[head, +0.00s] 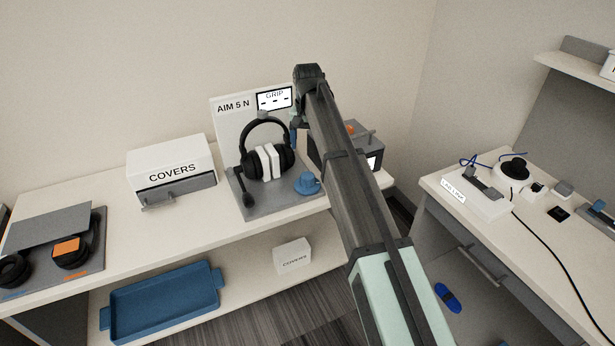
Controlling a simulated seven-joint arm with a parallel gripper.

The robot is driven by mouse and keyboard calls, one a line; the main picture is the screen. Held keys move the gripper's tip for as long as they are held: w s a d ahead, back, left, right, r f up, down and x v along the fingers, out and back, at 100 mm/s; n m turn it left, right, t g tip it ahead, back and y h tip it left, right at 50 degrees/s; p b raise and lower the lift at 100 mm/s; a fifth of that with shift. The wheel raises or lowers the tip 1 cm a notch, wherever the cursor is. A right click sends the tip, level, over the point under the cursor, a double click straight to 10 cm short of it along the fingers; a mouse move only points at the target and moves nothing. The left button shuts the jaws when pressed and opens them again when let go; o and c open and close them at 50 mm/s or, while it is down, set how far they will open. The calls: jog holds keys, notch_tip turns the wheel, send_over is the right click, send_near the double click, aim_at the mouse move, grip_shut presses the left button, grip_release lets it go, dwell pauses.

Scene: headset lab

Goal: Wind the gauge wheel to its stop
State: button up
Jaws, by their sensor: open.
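The gauge stand has a grey base plate (265,204) and a back board (232,122) reading "AIM 5 N". A blue wheel (307,183) sits at the right front of the base. A black headset (250,150) stands on it, with white blocks (267,162) between its ear cups. The display (274,98) reads "GRIP" over dashes. My gripper (294,138) is open at the right of the headset, above and behind the wheel in the picture. My arm hides much of it, and I cannot tell whether it touches the headset.
A white "COVERS" drawer box (172,160) stands left of the gauge. A grey device (367,138) is partly behind my arm. A blue tray (162,302) and a small covers box (292,256) are on the lower shelf. The right bench (455,204) holds several small devices and cables.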

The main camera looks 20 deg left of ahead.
aim_at(308, 175)
notch_tip(308, 175, down, 14)
jog(key=n, duration=2.3)
jog(key=shift+r, duration=0.1)
jog(key=shift+c, duration=0.3)
jog(key=c, duration=1)
jog(key=shift+m, duration=0.4)
